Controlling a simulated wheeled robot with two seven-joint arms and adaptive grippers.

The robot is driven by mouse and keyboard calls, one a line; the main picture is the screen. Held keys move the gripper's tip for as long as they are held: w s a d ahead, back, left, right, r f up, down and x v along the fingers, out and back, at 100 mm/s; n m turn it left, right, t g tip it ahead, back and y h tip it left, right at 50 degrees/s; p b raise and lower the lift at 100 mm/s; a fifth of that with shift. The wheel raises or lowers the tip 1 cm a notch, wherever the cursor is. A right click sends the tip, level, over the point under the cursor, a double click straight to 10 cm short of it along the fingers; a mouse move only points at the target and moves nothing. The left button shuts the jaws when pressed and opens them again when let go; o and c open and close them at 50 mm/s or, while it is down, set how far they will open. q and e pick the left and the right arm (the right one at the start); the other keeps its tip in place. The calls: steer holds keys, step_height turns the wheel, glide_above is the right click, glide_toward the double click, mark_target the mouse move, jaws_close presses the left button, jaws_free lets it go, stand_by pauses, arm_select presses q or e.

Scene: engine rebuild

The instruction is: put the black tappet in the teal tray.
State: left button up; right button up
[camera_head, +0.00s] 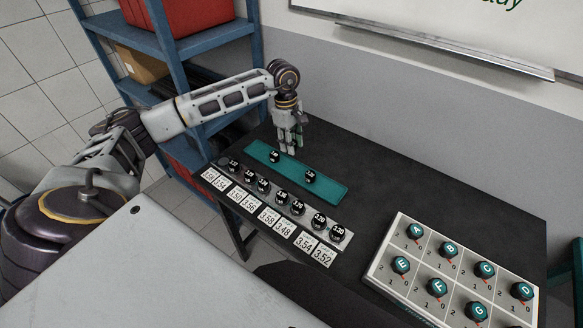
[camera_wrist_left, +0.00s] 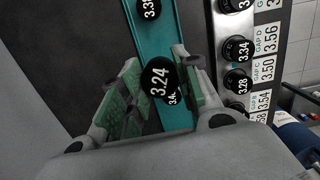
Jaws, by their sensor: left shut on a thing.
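The black tappet (camera_wrist_left: 158,80), marked 3.24, is between the two fingers of my left gripper (camera_wrist_left: 160,88) in the left wrist view. The fingers are shut on it. In the head view my left gripper (camera_head: 291,151) points down above the far edge of the teal tray (camera_head: 328,189); the held tappet is hard to make out there. The tray also shows in the left wrist view (camera_wrist_left: 152,45). Two other black tappets (camera_head: 310,176) stand on the tray; one is partly hidden behind the held tappet in the wrist view. My right gripper is not in view.
A grey rack (camera_head: 285,203) with several black tappets and number cards lies in front of the tray. A white board (camera_head: 455,262) with lettered teal knobs is at the right. Blue shelving (camera_head: 180,75) stands at the left. The dark table (camera_head: 400,185) is clear right of the tray.

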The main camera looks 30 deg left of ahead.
arm_select(q)
step_height(320, 180, down, 3)
steer(key=shift+f+b, duration=0.2)
steer(key=shift+b, duration=0.6)
steer(key=shift+f+b, duration=0.3)
steer(key=shift+f, duration=0.45)
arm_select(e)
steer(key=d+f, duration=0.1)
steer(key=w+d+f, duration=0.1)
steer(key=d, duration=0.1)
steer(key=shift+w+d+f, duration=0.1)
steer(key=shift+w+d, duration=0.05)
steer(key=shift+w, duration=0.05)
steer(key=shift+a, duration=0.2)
